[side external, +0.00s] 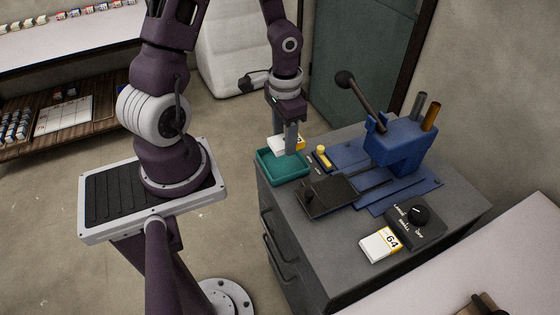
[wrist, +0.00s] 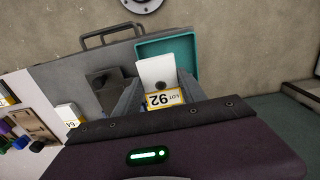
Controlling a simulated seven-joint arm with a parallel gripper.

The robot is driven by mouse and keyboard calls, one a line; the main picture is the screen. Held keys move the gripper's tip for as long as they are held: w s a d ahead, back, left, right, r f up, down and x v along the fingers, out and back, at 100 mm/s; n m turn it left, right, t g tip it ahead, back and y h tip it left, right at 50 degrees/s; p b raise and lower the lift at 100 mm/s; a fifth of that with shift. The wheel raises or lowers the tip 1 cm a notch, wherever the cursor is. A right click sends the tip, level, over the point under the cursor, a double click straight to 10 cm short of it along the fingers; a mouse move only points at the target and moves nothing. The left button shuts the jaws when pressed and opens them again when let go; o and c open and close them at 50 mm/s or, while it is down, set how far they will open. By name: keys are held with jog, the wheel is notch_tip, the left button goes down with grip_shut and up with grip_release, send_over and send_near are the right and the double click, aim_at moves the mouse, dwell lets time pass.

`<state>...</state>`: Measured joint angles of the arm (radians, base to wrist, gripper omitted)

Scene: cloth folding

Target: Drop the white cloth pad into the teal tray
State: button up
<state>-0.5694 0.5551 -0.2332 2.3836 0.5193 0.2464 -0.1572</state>
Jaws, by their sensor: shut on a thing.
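My gripper (side external: 291,138) points down above the teal tray (side external: 283,168) at the left corner of the grey cabinet top. It is shut on the white pad (side external: 277,144), which has a yellow patch at its right end. In the wrist view the pad (wrist: 155,69) sits between the two fingers (wrist: 159,92), with a dark round spot and a yellow-edged label reading LOT 92. The teal tray (wrist: 178,46) shows behind and beyond the pad, which overlaps part of it. The pad appears held above the tray; the exact gap is unclear.
A blue lever press (side external: 398,145) with a dark plate (side external: 330,196) stands right of the tray. A dial box (side external: 417,220) and a white pack marked 64 (side external: 381,245) lie toward the front right.

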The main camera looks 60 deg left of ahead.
jog(key=shift+f, duration=0.75)
jog(key=o, duration=1.4)
jog(key=shift+r, duration=0.1)
notch_tip(320, 180, up, 7)
jog(key=shift+r, duration=0.2)
jog(key=s+d+r+t, duration=0.2)
jog(key=s+d+r, duration=0.1)
jog(key=r, duration=0.2)
jog(key=s+d+r+t, duration=0.1)
jog(key=s+d+r, duration=0.3)
jog(key=r, duration=0.2)
jog(key=s+d+r+t, duration=0.2)
jog(key=s+d+r, duration=0.1)
jog(key=r, duration=0.3)
jog(key=shift+s+d+r+t, duration=0.15)
jog(key=shift+d+t, duration=0.1)
jog(key=shift+t, duration=0.05)
